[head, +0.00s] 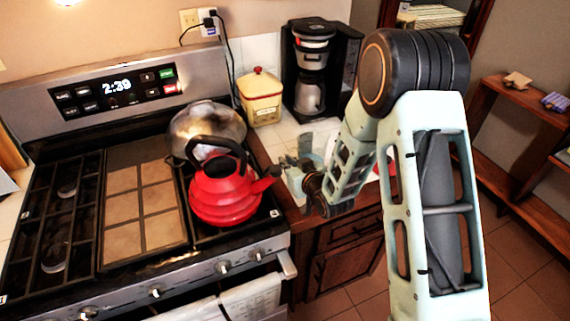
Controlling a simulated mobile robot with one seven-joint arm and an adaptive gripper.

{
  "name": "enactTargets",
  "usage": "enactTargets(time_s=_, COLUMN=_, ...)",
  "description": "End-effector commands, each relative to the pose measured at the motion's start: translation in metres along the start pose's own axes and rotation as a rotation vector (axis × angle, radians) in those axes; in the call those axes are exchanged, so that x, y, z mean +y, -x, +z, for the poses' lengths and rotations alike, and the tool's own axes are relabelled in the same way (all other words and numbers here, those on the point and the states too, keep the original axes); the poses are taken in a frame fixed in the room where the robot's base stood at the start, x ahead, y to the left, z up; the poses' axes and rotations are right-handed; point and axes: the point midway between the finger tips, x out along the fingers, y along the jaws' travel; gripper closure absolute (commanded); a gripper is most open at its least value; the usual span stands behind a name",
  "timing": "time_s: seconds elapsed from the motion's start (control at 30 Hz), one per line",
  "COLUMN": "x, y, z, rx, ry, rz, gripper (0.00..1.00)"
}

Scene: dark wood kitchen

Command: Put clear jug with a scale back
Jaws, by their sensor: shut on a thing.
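My arm reaches from the right over the counter beside the stove. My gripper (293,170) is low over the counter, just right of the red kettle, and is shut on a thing. A pale, see-through shape, which looks like the clear jug (308,148), shows at the gripper in front of the coffee maker. Its scale cannot be made out. My wrist hides part of it, and I cannot tell whether its base touches the counter.
A red kettle (222,190) and a shiny pot (208,122) stand on the right burners of the stove (140,225). A yellow canister (260,98) and a black coffee maker (315,70) stand at the back of the counter. Wooden shelves (525,100) are at the right.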

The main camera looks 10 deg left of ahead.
Motion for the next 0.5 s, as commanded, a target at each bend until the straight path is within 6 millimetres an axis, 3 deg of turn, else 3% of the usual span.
enactTargets(time_s=0.03, x=-0.0003, y=-0.0018, z=0.0124, rx=0.0, ry=0.001, rz=-0.001, gripper=1.0)
enactTargets(time_s=0.1, x=-0.0004, y=-0.0011, z=0.0159, rx=0.002, ry=0.001, rz=-0.001, gripper=1.0)
enactTargets(time_s=0.5, x=-0.0001, y=-0.0021, z=0.0179, rx=0.003, ry=0.002, rz=-0.001, gripper=1.0)
